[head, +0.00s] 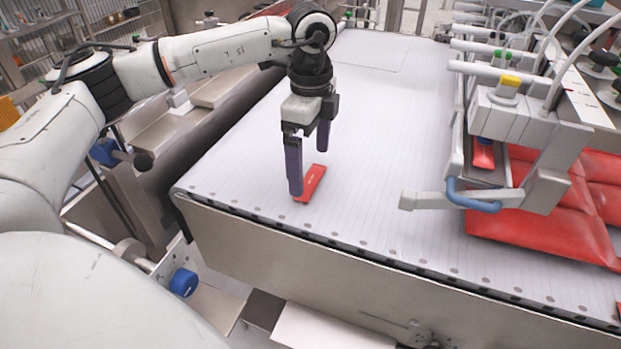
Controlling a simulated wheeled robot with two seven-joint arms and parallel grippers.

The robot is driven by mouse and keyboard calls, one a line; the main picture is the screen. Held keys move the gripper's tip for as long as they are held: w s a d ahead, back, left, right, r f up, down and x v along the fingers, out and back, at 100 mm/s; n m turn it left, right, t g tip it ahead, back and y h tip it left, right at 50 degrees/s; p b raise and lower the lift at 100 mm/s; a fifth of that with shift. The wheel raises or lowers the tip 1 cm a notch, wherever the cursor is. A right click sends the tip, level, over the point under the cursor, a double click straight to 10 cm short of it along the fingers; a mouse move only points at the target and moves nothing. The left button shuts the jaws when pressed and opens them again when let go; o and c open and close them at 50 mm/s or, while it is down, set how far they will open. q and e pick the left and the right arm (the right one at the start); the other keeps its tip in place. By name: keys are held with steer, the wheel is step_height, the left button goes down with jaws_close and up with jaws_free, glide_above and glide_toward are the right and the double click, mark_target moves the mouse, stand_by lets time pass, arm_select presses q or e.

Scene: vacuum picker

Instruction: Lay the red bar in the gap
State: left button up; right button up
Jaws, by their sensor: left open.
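A small red bar (312,182) lies flat on the white conveyor belt, near the belt's front left corner. My left gripper (309,172) points down at the bar with its two dark fingers apart. One finger is at the near left end of the bar and hides part of it. I cannot tell whether either finger touches the bar. Another red piece (483,154) sits in a narrow metal holder at the right. I cannot make out the gap clearly. My right gripper is out of view.
Large red packs (545,231) lie on the belt at the right. The picker frame (527,122) stands over them, with a blue-hosed arm (473,196) reaching left. The belt (383,120) is clear between the bar and the picker. Its front edge drops off sharply.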

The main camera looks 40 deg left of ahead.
mark_target(311, 179)
arm_select(q)
steer(key=shift+f, duration=1.55)
steer(key=shift+d, duration=0.1)
steer(key=c, duration=1.2)
steer(key=shift+r, duration=0.15)
